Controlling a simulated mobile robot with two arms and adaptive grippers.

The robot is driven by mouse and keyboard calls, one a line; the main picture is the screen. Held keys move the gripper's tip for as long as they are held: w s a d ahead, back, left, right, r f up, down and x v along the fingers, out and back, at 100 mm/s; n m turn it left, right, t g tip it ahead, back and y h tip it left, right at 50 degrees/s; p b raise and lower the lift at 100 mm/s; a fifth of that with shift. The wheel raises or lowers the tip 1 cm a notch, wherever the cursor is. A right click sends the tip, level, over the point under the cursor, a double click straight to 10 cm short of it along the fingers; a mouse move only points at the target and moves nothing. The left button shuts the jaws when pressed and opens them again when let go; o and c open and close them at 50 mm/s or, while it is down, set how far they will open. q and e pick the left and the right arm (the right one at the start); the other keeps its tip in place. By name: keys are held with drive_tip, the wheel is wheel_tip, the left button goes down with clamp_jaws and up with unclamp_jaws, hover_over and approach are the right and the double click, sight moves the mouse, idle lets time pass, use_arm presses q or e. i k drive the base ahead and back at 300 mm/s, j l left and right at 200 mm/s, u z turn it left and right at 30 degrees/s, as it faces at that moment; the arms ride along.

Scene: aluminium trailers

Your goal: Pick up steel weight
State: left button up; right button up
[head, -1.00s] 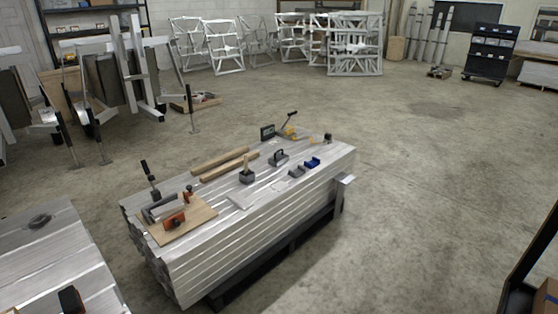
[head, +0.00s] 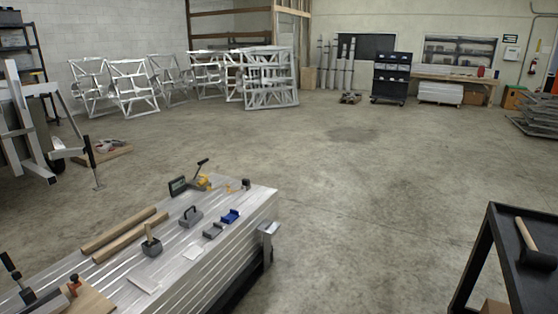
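A dark grey block with an arched handle (head: 190,217) stands on the stack of aluminium beams (head: 205,268) in the head view; it looks like the steel weight. A second dark block with an upright wooden handle (head: 151,246) stands to its lower left on the same stack. The picture is too small to be certain which one is the weight. Nothing holds either block. Neither of my grippers is in view.
Two wooden strips (head: 118,232), a blue block (head: 230,216), a small grey block (head: 213,230) and a yellow tool (head: 203,180) share the stack. A black cart (head: 515,270) with a mallet (head: 530,243) stands at right. The floor between is clear.

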sight(189, 219)
drive_tip(key=i, duration=0.7)
drive_tip(key=i+l+u, duration=0.1)
drive_tip(key=i, duration=0.55)
drive_tip(key=i+l, duration=0.15)
drive_tip(key=i, duration=0.55)
drive_tip(key=j+u, duration=0.05)
